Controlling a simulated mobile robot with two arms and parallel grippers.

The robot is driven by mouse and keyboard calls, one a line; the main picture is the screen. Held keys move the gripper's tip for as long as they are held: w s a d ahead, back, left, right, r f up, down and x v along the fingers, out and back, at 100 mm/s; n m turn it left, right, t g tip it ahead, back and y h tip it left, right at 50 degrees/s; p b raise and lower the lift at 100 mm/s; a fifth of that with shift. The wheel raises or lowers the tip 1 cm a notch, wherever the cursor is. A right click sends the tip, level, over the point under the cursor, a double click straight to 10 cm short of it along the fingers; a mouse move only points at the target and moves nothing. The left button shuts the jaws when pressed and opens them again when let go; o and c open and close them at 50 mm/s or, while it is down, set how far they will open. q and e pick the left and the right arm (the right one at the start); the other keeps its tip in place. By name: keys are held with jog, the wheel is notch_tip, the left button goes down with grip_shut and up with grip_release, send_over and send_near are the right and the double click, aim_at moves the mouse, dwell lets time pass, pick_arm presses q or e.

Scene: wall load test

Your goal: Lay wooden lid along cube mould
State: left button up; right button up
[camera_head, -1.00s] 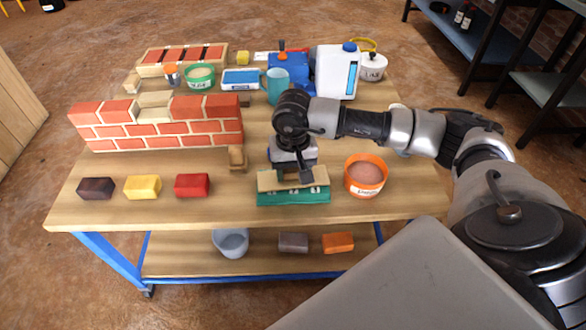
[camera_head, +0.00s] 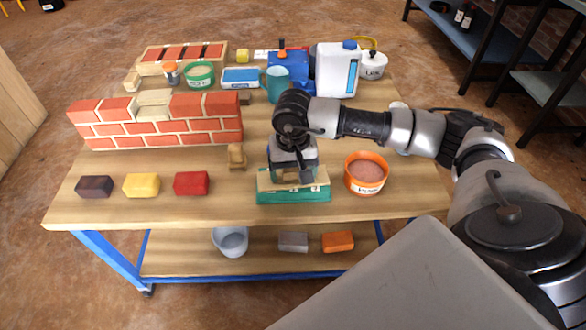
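The green cube mould (camera_head: 293,195) stands near the front edge of the table, right of centre. The wooden lid (camera_head: 268,180) is a pale strip lying along the top of the mould, and it looks level with it. My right gripper (camera_head: 294,176) is directly over the lid, pointing down, with its fingers at the lid. The fingers and wrist hide part of the lid, and I cannot tell whether they are closed on it. My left gripper is not in view.
An orange bucket (camera_head: 366,173) stands close right of the mould. A small wooden block (camera_head: 236,156) is to its left. A brick wall (camera_head: 160,125), loose bricks (camera_head: 191,183) and containers (camera_head: 338,71) occupy the left and back. The front table strip is clear.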

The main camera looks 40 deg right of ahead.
dwell(0.3)
jog(key=shift+r, duration=0.3)
pick_arm(q)
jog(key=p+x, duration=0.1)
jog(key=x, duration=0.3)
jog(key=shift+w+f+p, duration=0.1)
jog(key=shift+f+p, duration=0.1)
jog(key=shift+p, duration=0.15)
pick_arm(e)
notch_tip(320, 180, up, 10)
jog(key=shift+r, duration=0.15)
